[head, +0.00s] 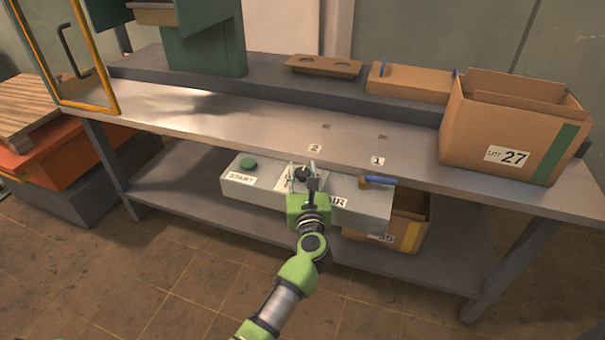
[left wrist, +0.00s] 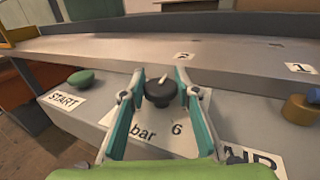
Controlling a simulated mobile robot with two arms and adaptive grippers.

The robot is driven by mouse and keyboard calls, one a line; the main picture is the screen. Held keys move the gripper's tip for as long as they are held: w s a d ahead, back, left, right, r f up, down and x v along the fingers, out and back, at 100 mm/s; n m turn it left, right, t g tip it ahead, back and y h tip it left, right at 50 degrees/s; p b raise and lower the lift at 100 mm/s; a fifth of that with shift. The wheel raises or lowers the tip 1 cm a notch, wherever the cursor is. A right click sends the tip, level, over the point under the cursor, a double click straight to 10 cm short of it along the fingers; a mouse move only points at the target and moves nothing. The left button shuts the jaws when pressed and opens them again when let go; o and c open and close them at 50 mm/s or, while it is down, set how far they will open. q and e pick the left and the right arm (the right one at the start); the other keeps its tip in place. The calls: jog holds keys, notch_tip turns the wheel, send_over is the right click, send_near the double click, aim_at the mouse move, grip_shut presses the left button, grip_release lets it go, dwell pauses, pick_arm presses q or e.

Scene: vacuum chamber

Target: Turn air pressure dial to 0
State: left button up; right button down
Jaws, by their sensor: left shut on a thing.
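The air pressure dial is a black round knob (left wrist: 160,92) with a white pointer mark, on the grey control box (left wrist: 255,125) under the workbench. My right gripper is not in view.
The green START button (head: 248,163) is left of the dial. A brass valve with a blue handle (head: 380,181) is right of it, beside the AIR label. The bench edge (head: 270,150) runs above the box. A LOT 27 carton (head: 465,140) stands on the bench.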

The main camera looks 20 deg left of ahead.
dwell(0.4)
pick_arm(q)
jog(key=o, duration=1.1)
jog(key=shift+c, duration=0.2)
